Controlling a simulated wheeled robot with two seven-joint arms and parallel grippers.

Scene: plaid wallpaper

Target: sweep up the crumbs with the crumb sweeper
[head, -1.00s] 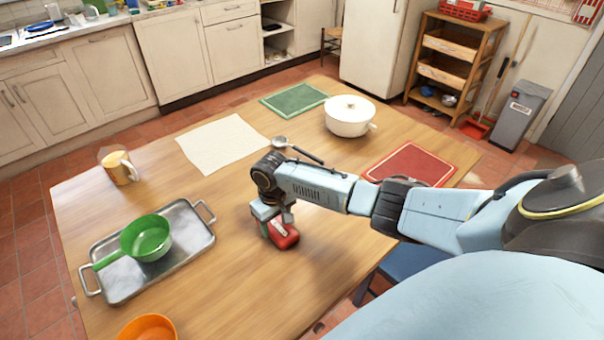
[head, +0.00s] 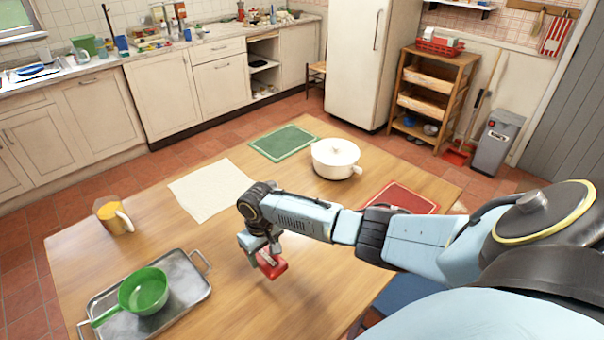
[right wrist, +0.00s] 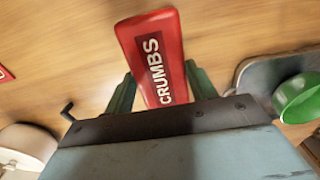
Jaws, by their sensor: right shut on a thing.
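The crumb sweeper (head: 273,265) is a small red block, held over the middle of the wooden table (head: 225,300). In the right wrist view the sweeper (right wrist: 150,40) shows a dark label reading "CRUMBS". My right gripper (head: 263,252) is shut on it, with a green finger on each side in the right wrist view (right wrist: 160,90). The sweeper looks tilted in the head view, and I cannot tell whether it touches the table. I can make out no crumbs. My left gripper is not in view.
A metal tray (head: 190,290) with a green pan (head: 143,290) lies to the left. A yellow mug (head: 112,215), cream cloth (head: 205,190), green mat (head: 284,142), white pot (head: 336,158) and red mat (head: 402,197) surround the clear middle.

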